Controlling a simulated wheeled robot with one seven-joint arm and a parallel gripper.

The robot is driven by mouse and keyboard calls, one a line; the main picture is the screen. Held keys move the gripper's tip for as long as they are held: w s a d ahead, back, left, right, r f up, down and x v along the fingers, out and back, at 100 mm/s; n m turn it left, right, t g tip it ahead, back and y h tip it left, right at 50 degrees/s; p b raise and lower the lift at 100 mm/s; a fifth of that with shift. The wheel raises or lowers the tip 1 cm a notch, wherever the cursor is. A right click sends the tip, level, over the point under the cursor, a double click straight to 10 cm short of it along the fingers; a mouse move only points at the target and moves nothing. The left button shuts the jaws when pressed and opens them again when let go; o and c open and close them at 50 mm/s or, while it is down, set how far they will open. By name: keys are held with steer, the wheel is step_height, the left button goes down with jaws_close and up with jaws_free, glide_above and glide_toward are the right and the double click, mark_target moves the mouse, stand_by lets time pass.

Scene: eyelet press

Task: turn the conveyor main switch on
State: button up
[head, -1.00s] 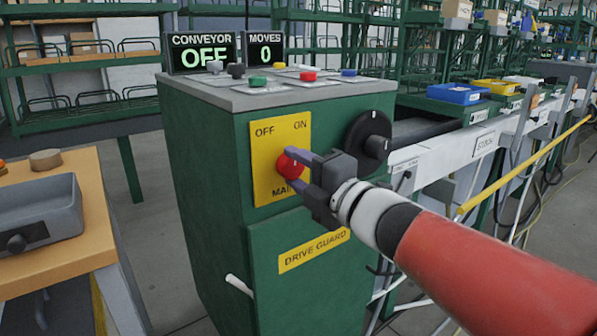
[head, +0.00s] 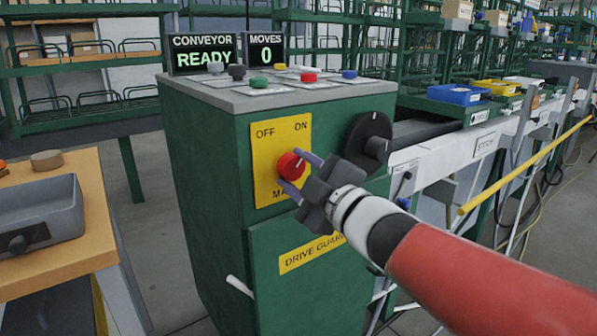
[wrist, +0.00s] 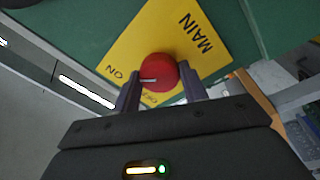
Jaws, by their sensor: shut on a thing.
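The main switch is a red round knob (head: 291,166) on a yellow plate (head: 265,190) marked OFF, ON and MAIN, on the front of a green cabinet. A pale line on the knob slants up towards ON. My gripper (head: 301,172) is shut on the knob, with a finger on each side, and is tilted. In the wrist view the knob (wrist: 158,72) sits between the two fingers, and its pale line points towards ON. A small display (head: 203,55) on the cabinet reads CONVEYOR READY.
A second display (head: 265,52) reads MOVES 0. Several coloured buttons stand on the cabinet top (head: 240,98). A black dial (head: 368,140) is to the right of the plate, and a DRIVE GUARD label (head: 312,253) is below. A wooden table with a grey drawer (head: 38,228) is at left.

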stand_by(0.4)
steer(key=o, duration=1)
steer(key=shift+c, duration=0.2)
steer(key=shift+s, duration=0.1)
steer(key=v, duration=0.7)
steer(key=shift+s+d+p, duration=0.25)
steer(key=shift+s+p, duration=0.05)
